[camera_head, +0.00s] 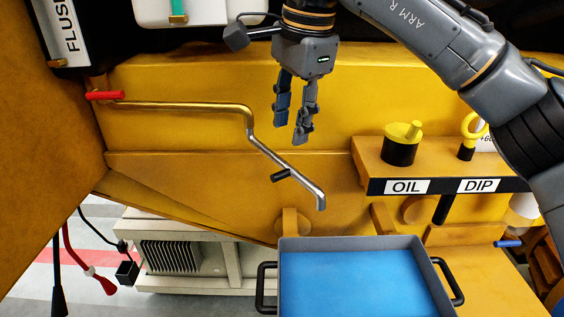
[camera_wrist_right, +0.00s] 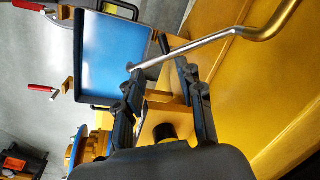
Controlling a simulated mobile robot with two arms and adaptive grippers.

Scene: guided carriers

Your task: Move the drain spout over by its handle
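The drain spout (camera_head: 300,183) is a silver pipe that slopes down to the right from a brass pipe on the yellow panel. Its short black handle (camera_head: 281,175) sticks out from about the middle of the silver part. My right gripper (camera_head: 291,130) is open and empty, pointing down, above the handle in the picture and apart from it. In the right wrist view the spout (camera_wrist_right: 195,47) crosses beyond my open fingers (camera_wrist_right: 160,88). A dark stub beside it there looks like the handle (camera_wrist_right: 163,43). My left gripper is not in view.
A grey tray (camera_head: 345,243) with a blue inside and black side handles stands below the spout. A red lever (camera_head: 105,95) sits at the brass pipe's left end. A yellow shelf labelled OIL and DIP (camera_head: 450,186) juts out at right, bearing an oil cap (camera_head: 400,150).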

